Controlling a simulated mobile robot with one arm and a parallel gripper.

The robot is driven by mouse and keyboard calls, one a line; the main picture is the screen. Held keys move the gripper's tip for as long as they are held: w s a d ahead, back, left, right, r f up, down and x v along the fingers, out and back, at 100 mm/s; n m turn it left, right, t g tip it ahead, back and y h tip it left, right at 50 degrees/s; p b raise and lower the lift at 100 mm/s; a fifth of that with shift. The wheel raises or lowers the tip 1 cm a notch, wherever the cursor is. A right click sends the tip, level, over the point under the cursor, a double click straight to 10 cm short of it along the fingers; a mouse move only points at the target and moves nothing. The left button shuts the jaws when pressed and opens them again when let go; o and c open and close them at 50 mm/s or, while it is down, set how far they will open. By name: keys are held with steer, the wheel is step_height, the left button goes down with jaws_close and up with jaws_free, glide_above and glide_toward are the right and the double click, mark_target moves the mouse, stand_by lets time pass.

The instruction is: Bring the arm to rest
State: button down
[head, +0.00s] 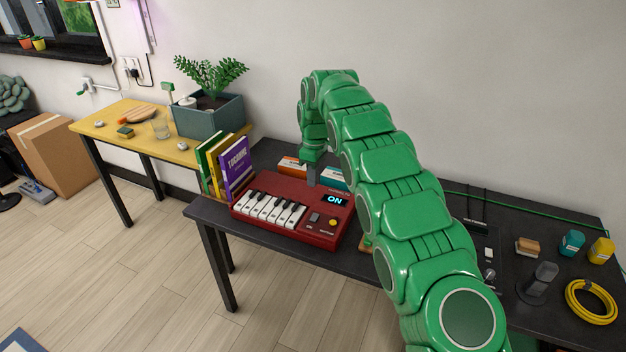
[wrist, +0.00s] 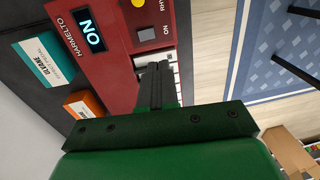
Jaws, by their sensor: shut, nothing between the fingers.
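My green arm reaches from the lower right of the head view over the dark table. My gripper (head: 311,174) points down above the back part of a red toy keyboard (head: 292,210). In the wrist view my gripper (wrist: 155,75) is shut, with its two dark fingers together and nothing between them. The red keyboard (wrist: 115,60) lies beyond the fingertips, with its display reading ON. I cannot tell how large the gap between the fingertips and the keyboard is.
Books (head: 226,165) stand left of the keyboard. Small boxes (wrist: 48,60) lie behind it. A yellow table (head: 110,128) holds a planter (head: 208,117). At the right of the dark table are a yellow cable coil (head: 592,302), two jars (head: 572,243) and a brown block (head: 527,246).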

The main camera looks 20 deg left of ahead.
steer(key=s+d+r+m, duration=0.15)
steer(key=d+r, duration=0.25)
steer(key=d, duration=0.4)
steer(key=d+r+m, duration=0.3)
steer(key=d+r, duration=0.2)
steer(key=d, duration=0.2)
steer(key=s+d+r+m, duration=0.3)
steer(key=s+d, duration=0.3)
steer(key=d, duration=0.3)
steer(key=s+d+r+m, duration=0.3)
steer(key=s+d, duration=0.2)
steer(key=d, duration=0.4)
steer(key=s+d+f+m, duration=0.1)
steer(key=s+d, duration=0.3)
steer(key=s, duration=0.7)
steer(key=s+d+f+m, duration=0.1)
steer(key=s+d+m, duration=0.3)
steer(key=s, duration=0.7)
steer(key=s+d+f+m, duration=0.1)
steer(key=s+d, duration=0.5)
steer(key=s, duration=0.6)
steer(key=shift+f+m+g, duration=0.2)
steer(key=shift+m+g, duration=0.1)
steer(key=shift+m, duration=0.45)
steer(key=shift+w, duration=0.1)
